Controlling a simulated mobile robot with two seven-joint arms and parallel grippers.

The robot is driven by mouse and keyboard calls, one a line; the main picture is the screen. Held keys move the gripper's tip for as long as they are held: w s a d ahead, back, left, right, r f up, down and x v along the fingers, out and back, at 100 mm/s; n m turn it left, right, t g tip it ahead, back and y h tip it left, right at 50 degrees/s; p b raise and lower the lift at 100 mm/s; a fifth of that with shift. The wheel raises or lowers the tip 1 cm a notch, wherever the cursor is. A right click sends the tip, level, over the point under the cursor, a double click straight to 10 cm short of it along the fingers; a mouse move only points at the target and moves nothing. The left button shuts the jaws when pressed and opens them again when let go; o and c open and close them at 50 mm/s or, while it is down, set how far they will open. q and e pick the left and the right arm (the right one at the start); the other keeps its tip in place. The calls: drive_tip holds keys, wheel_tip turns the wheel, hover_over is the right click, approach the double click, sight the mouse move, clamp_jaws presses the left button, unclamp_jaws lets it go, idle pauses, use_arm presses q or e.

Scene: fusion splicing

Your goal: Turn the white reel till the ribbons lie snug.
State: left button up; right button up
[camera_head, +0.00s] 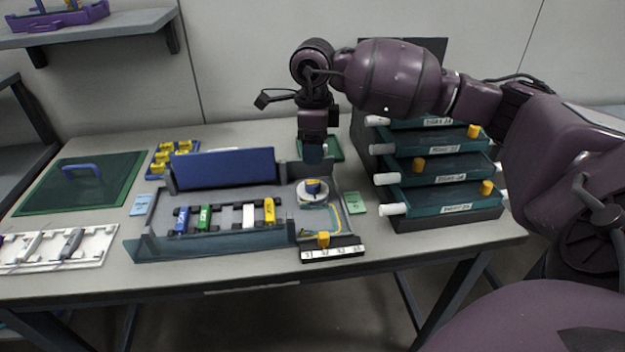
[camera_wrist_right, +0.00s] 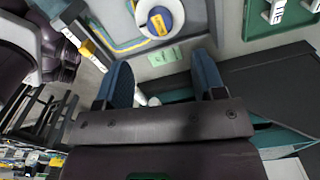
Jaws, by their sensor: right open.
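The white reel (camera_head: 313,199) sits at the right end of the splice tray, with a blue hub and a yellow bar on top. The reel (camera_wrist_right: 146,12) also shows at the top of the right wrist view, beyond the fingertips. Thin yellow and bluish ribbons (camera_head: 335,222) run beside the reel towards the numbered block; how snug they lie is too small to tell. My right gripper (camera_head: 313,158) points down above and slightly behind the reel, apart from it. Its blue fingers (camera_wrist_right: 163,75) are open with nothing held between them. My left gripper is not in view.
The tray (camera_head: 210,249) holds blue, green, white and yellow clips, with a raised blue lid (camera_head: 225,168) behind. A numbered block (camera_head: 333,254) stands in front of the reel. Teal drawers (camera_head: 440,203) stand close on the right. A green mat (camera_head: 110,185) lies left.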

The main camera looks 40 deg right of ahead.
sight(313, 182)
wheel_tip(313, 182, down, 8)
drive_tip(key=shift+f+b, duration=0.2)
drive_tip(key=shift+b, duration=0.5)
drive_tip(key=shift+f, duration=0.5)
drive_tip(key=c, duration=0.9)
drive_tip(key=shift+r, duration=0.1)
